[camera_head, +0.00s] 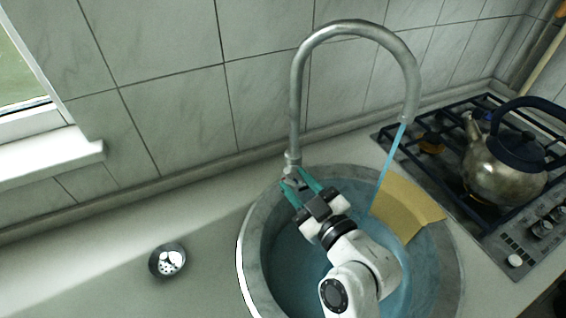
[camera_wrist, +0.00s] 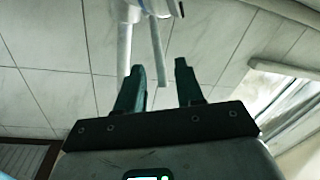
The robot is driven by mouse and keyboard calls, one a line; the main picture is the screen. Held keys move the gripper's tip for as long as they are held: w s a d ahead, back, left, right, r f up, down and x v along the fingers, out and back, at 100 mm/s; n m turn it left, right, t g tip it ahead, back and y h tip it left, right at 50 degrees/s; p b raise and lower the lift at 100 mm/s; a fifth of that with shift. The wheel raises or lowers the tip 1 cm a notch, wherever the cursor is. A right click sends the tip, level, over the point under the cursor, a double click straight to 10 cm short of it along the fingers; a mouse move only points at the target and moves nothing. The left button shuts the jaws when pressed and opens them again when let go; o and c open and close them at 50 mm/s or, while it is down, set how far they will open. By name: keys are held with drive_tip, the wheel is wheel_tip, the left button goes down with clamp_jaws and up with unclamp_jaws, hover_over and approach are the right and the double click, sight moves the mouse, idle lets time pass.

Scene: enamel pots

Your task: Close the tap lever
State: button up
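The tall grey tap (camera_head: 297,100) rises behind the round sink and arches over it to the right. A blue stream of water (camera_head: 388,160) runs from its spout. In the wrist view the tap's body (camera_wrist: 152,7) is at the top edge, with the thin lever (camera_wrist: 157,52) extending down toward the gap between my fingers. The lever is small and partly hidden in the head view. My gripper (camera_head: 300,182) has its teal fingers apart beside the tap base; the fingers also show in the wrist view (camera_wrist: 161,78). I cannot tell whether a finger touches the lever.
The round sink (camera_head: 251,230) lies under my arm, with a yellow sponge-like piece (camera_head: 405,208) at its right side. A metal kettle (camera_head: 500,175) stands on the gas stove (camera_head: 480,240) at right. A small metal strainer (camera_head: 167,260) sits at left. The tiled wall (camera_head: 180,110) is close behind.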

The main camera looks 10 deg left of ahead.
sight(289, 175)
drive_tip(key=p+x, duration=0.1)
drive_tip(key=x, duration=0.5)
clamp_jaws()
idle(0.3)
